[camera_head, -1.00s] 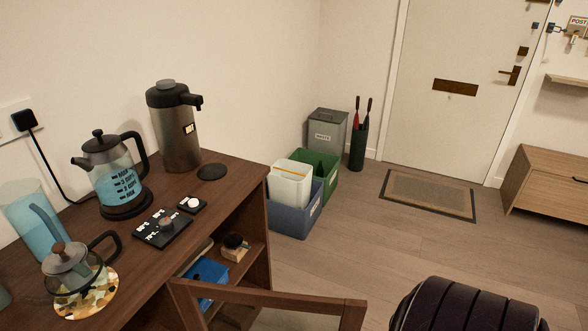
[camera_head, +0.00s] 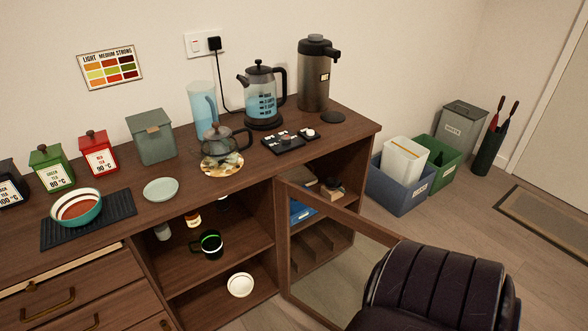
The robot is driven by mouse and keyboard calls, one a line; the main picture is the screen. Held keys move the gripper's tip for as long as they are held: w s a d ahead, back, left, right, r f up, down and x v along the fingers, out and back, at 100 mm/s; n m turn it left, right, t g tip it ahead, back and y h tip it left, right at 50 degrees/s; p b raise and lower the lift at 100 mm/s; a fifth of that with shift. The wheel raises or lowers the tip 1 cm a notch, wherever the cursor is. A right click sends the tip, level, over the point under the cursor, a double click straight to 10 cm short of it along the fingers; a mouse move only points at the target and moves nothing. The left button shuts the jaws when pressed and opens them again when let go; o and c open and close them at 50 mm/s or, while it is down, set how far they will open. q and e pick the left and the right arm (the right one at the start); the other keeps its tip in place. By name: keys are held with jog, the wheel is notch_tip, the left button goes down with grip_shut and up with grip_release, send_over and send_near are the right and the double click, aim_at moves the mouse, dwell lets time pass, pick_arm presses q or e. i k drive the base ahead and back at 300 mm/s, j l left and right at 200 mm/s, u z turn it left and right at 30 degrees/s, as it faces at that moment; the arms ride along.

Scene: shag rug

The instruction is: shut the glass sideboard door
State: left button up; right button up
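The glass sideboard door (camera_head: 338,215) has a brown wooden frame around a clear pane. It stands open, swung out from the right-hand compartment of the brown sideboard (camera_head: 352,137). Its left upright is close to the compartment's left side, and its top rail runs out toward the lower right. A blue box (camera_head: 302,211) and dividers show inside that compartment, partly through the pane. The door's outer end is hidden behind a dark ribbed padded shape. Neither of my grippers is in view.
The dark padded shape (camera_head: 435,285), like a chair back, fills the lower right close to me. Blue (camera_head: 392,190) and green (camera_head: 446,168) bins stand right of the sideboard. A glass teapot (camera_head: 217,147) and kettle (camera_head: 262,95) stand on top. Floor right of the padded shape is clear.

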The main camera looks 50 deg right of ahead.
aim_at(285, 189)
jog(key=k+l, duration=0.15)
jog(key=l, duration=0.25)
jog(key=k+l+u, duration=0.15)
jog(key=l, duration=0.3)
jog(key=k+l, duration=0.25)
jog(key=l, duration=0.15)
jog(key=k+l+u, duration=0.15)
jog(key=l, duration=0.25)
jog(key=k+l, duration=0.25)
jog(key=l, duration=0.15)
jog(key=k+l, duration=0.2)
jog(key=l, duration=0.2)
jog(key=k+l, duration=0.2)
jog(key=l, duration=0.15)
jog(key=k+l, duration=0.2)
jog(key=l, duration=0.2)
jog(key=k+l, duration=0.2)
jog(key=l, duration=0.2)
jog(key=i+l+u, duration=0.1)
jog(key=l+u, duration=0.15)
